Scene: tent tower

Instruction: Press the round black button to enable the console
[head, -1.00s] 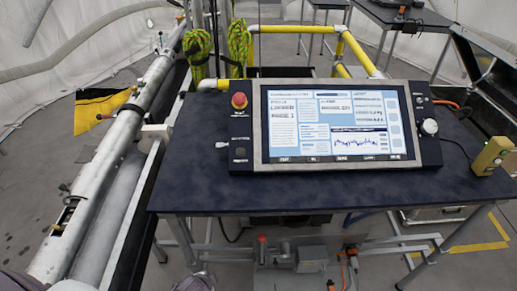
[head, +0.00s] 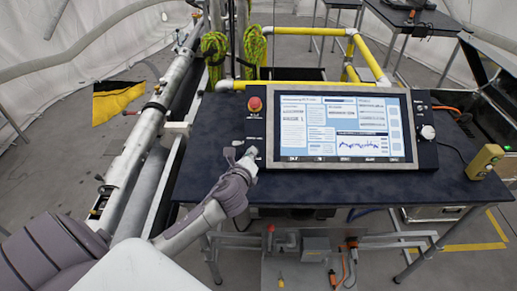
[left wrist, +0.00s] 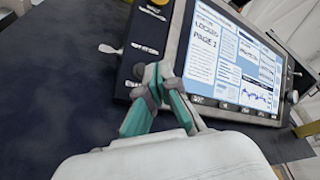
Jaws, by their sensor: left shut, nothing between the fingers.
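The console (head: 427,155) lies on the dark table (head: 205,150), its screen (head: 345,128) lit with text, panels and a graph. Its left control strip carries a red emergency knob (head: 254,103) at the top. My left gripper (head: 249,154) is shut and empty, with its tips over the lower part of that strip. In the left wrist view the closed fingertips (left wrist: 153,72) are at the strip's lower end, beside the screen. The round black button is mostly hidden by the fingers; I cannot tell whether they touch it. My right gripper is not in view.
A yellow handheld box (head: 484,162) stands at the table's right edge. Yellow rails (head: 300,31) and green rope coils (head: 215,50) are behind the table. A long metal tube (head: 150,120) runs along its left. The table left of the console is clear.

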